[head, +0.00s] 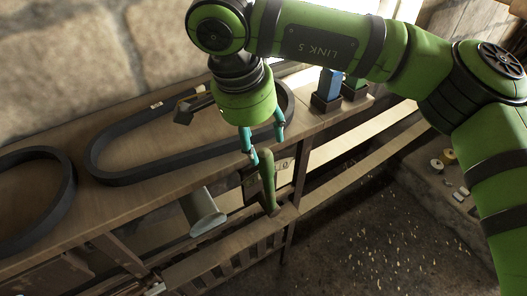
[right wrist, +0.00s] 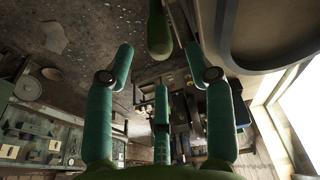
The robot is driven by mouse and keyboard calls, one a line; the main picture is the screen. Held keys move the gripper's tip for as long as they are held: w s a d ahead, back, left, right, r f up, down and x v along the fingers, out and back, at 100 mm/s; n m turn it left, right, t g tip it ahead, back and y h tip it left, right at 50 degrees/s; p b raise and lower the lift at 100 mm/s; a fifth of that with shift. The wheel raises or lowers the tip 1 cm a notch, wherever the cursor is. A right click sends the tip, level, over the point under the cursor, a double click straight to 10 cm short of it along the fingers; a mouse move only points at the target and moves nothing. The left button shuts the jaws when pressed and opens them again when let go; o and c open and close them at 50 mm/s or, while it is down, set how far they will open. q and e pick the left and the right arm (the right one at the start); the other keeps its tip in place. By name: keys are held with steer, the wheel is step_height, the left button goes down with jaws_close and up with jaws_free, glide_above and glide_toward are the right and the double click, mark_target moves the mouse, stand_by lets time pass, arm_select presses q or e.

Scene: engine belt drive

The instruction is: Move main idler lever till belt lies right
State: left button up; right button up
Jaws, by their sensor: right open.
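A green lever handle (head: 267,182) stands upright, slightly tilted, on a wooden frame below the bench edge. In the right wrist view the handle (right wrist: 158,35) shows at the top, between the fingertip lines and apparently just beyond them. My right gripper (head: 264,142) has teal fingers spread open above the lever's top; I cannot tell if any finger touches it. Two pale flat bands (head: 352,140), which look like the belt's runs, stretch to the upper right; where they sit on any pulley is hidden. My left gripper is not in view.
A black belt loop (head: 125,178) lies on the wooden bench, with another loop (head: 67,190) at far left. A grey rounded metal part (head: 203,214) sits left of the lever. A blue block (head: 328,86) stands at the bench's back. The speckled floor (head: 350,235) is open at lower right.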

steer(key=shift+v, duration=1.55)
